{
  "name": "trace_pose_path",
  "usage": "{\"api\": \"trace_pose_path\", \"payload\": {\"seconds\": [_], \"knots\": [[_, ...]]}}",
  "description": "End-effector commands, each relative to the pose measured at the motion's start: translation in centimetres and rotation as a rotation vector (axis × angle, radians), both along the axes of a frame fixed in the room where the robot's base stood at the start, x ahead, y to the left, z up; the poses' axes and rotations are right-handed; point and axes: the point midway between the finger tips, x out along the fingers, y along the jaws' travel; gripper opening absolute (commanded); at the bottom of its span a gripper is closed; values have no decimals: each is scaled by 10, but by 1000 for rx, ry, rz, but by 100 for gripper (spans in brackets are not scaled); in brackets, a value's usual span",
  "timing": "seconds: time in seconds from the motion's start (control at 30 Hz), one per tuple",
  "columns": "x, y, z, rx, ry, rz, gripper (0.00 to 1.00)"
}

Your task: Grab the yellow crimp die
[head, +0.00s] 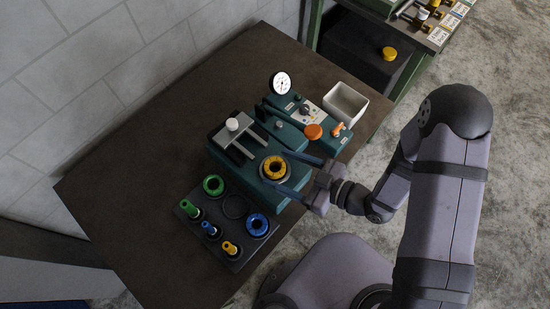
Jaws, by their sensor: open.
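The yellow crimp die (275,161) is a ring seated in a pale round holder on the front part of the teal crimping machine (237,166). My gripper (275,168) reaches in from the right with its jaws open. One dark finger lies on the far side of the die and the other on the near side. The die shows between the fingertips. I cannot tell whether the fingers touch it or how far above it they are.
A black tray (236,261) at the front left holds a green ring (213,185), a blue ring (257,224), an empty round seat and green, blue and yellow posts. A gauge (281,83), an orange knob (313,131) and a white bin (345,104) stand behind. The table's left is clear.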

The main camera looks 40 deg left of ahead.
Motion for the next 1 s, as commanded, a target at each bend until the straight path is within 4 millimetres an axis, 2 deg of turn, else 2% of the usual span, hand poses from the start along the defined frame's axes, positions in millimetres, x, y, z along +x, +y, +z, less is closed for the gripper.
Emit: {"api": "trace_pose_path", "payload": {"seconds": [0.23,0.27,0.4,0.5,1.0], "knots": [[0,1,-1,0,0,-1,67],[0,1,-1,0,0,-1,62],[0,1,-1,0,0,-1,29],[0,1,1,3,-1,-2,8],[1,1,7,5,-2,0,8]]}}
